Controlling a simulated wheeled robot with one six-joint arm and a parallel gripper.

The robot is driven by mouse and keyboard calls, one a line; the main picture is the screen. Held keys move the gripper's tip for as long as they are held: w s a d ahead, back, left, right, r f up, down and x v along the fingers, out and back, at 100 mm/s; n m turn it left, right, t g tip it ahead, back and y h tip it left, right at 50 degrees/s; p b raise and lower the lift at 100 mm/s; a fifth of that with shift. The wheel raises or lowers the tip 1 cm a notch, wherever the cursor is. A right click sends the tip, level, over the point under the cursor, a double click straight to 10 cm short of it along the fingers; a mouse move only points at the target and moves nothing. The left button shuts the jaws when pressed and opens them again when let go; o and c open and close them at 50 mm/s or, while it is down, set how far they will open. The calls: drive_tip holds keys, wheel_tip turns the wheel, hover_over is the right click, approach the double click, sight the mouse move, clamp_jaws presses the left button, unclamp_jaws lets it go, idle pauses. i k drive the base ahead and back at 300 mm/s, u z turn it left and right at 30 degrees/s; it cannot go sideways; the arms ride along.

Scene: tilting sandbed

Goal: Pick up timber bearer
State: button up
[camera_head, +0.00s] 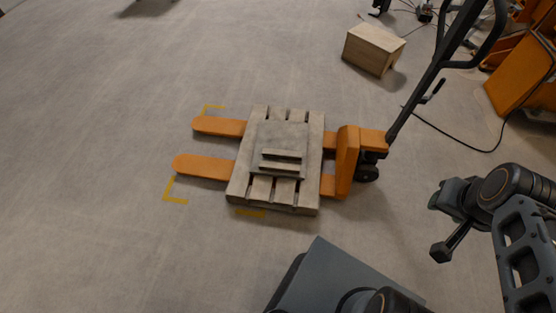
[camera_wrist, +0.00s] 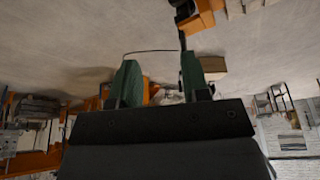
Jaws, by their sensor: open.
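Two short, pale timber bearers lie side by side, the far bearer (camera_head: 284,153) and the near bearer (camera_head: 280,166), on a grey slab (camera_head: 283,131). The slab rests on a slatted wooden pallet (camera_head: 241,181) on an orange pallet truck (camera_head: 346,160). My gripper (camera_head: 438,226) is to the right of and in front of the pallet in the head view, well away from the bearers. In the wrist view my gripper (camera_wrist: 160,78) shows two green-faced fingers spread apart with nothing held between them. No bearer can be made out in the wrist view.
The truck's dark handle (camera_head: 417,95) rises at the pallet's right. A wooden box (camera_head: 370,51) stands on the floor behind it. Orange equipment (camera_head: 522,75) and a black cable (camera_head: 450,130) are at the right. Yellow corner marks (camera_head: 170,196) lie on open floor at the left.

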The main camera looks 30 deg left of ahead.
sight(269, 166)
drive_tip(key=u, duration=0.7)
drive_tip(key=i, duration=1)
drive_tip(key=u, duration=0.85)
